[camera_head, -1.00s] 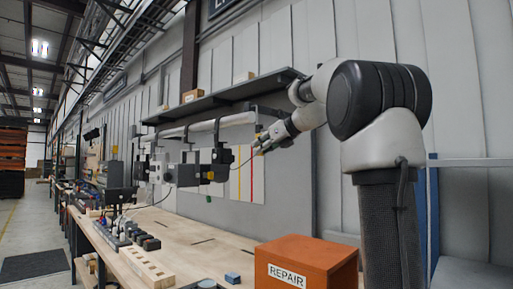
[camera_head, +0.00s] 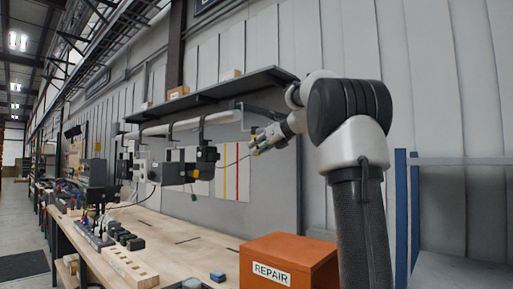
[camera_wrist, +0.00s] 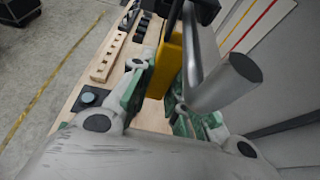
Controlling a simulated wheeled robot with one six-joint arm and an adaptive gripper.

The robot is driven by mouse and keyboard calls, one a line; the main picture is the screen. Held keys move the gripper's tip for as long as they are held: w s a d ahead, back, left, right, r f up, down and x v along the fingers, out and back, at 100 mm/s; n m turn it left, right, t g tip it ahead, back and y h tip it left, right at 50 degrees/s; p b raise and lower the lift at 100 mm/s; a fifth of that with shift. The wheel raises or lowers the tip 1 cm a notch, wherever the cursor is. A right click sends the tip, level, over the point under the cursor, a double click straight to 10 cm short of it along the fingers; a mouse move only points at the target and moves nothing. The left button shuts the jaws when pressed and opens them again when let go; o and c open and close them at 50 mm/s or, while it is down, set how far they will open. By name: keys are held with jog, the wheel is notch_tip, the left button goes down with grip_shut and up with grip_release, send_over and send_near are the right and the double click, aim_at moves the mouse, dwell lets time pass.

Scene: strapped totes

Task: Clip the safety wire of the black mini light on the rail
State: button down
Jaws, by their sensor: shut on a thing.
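The rail (camera_head: 222,118) is a light grey tube under a dark shelf. Its near end shows in the wrist view (camera_wrist: 228,84), close to the fingers. A black mini light (camera_head: 206,156) hangs from the rail by a dark clamp. In the wrist view my gripper (camera_wrist: 160,98) is shut on a yellow piece (camera_wrist: 168,62). The piece looks like the wire's end clip, but its far end is hidden. It appears apart from the rail.
A grey light (camera_head: 172,173) and other dark lights (camera_head: 99,176) hang farther left. The shelf (camera_head: 215,94) is above the rail. Below, the wooden bench (camera_head: 185,232) holds an orange REPAIR box (camera_head: 290,250), a wooden block strip (camera_head: 130,266) and several small dark items.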

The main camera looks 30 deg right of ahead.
jog(key=c, duration=1.3)
grip_release()
jog(key=shift+o, duration=0.2)
jog(key=shift+s, duration=0.1)
